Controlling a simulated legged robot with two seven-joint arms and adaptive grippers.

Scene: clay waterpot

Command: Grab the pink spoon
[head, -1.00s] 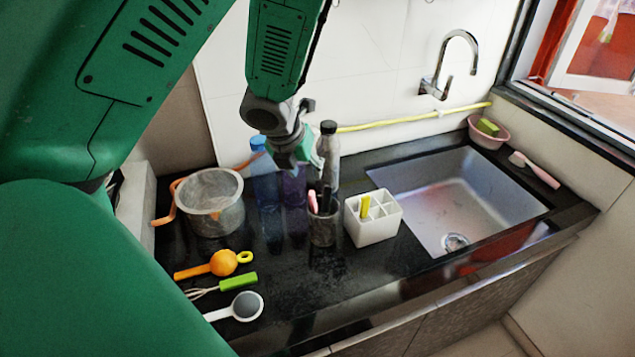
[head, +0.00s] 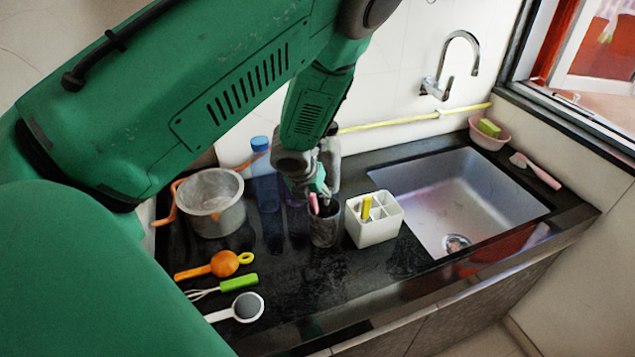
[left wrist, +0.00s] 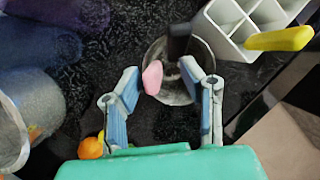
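The pink spoon (head: 313,203) stands in a grey cup (head: 325,230) on the black counter, with a dark-handled utensil (left wrist: 178,42) beside it. In the left wrist view the spoon's pink end (left wrist: 152,78) shows over the cup's rim (left wrist: 205,55). My left gripper (head: 318,192) is just above the cup. In the left wrist view its fingers (left wrist: 160,88) are apart, with the pink end between them, nearer the left finger; contact cannot be told. The lower part of the spoon is hidden in the cup. My right gripper is not in view.
A white divided holder (head: 375,230) stands right of the cup. A blue bottle (head: 264,178) and a grey pot (head: 211,218) stand to the left. An orange scoop (head: 218,265), a whisk and a grey-headed utensil lie at front left. A sink (head: 470,195) is at right.

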